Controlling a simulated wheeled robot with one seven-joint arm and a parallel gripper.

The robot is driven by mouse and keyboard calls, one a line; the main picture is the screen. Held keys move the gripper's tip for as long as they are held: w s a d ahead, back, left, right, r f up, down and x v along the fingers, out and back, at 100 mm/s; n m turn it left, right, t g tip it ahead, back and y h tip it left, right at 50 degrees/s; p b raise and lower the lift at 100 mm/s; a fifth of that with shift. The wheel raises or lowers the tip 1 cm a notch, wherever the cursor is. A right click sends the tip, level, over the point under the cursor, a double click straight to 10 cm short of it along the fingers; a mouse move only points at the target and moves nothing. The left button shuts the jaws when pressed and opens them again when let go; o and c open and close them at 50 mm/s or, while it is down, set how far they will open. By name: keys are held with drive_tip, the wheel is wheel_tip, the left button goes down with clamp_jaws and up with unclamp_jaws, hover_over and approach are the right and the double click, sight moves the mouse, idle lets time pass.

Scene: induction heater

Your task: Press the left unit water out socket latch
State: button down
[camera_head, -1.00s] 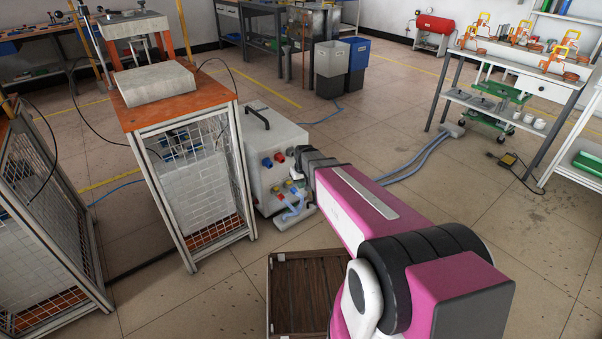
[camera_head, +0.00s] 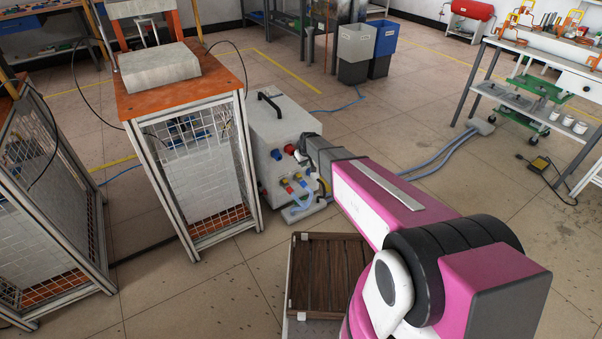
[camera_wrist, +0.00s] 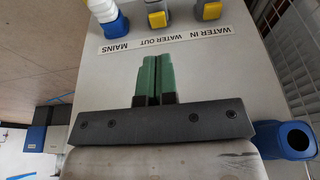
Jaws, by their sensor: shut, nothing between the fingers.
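The heater unit (camera_head: 283,121) is a pale grey box with a black handle, standing on the floor beyond my arm. Its front carries coloured sockets and knobs. In the wrist view its panel has an upside-down label strip (camera_wrist: 165,40) reading MAINS, WATER OUT and WATER IN. The water out socket latch (camera_wrist: 156,18) is yellow on a grey socket, at the top edge above the WATER OUT text. My gripper (camera_wrist: 156,58) is shut and empty, its green fingers side by side, tips just below the label and pointing toward that socket. In the head view my arm hides the fingers.
A yellow-latched water in socket (camera_wrist: 209,10) is beside it, and a blue-and-white mains connector (camera_wrist: 110,18) on the other side. A blue round fitting (camera_wrist: 297,140) is at right. A mesh-sided stand (camera_head: 200,160) is left of the unit; a wooden tray (camera_head: 328,275) lies near my arm.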

approach(299, 179)
drive_tip(key=x, duration=0.2)
drive_tip(key=w+x, duration=0.1)
drive_tip(key=x, duration=0.2)
drive_tip(key=shift+w+a, duration=0.1)
drive_tip(key=shift+a, duration=0.05)
drive_tip(key=shift+f, duration=0.25)
drive_tip(key=shift+f, duration=1.1)
drive_tip(key=v, duration=1)
drive_tip(key=shift+r, duration=0.45)
drive_tip(key=shift+a, duration=0.1)
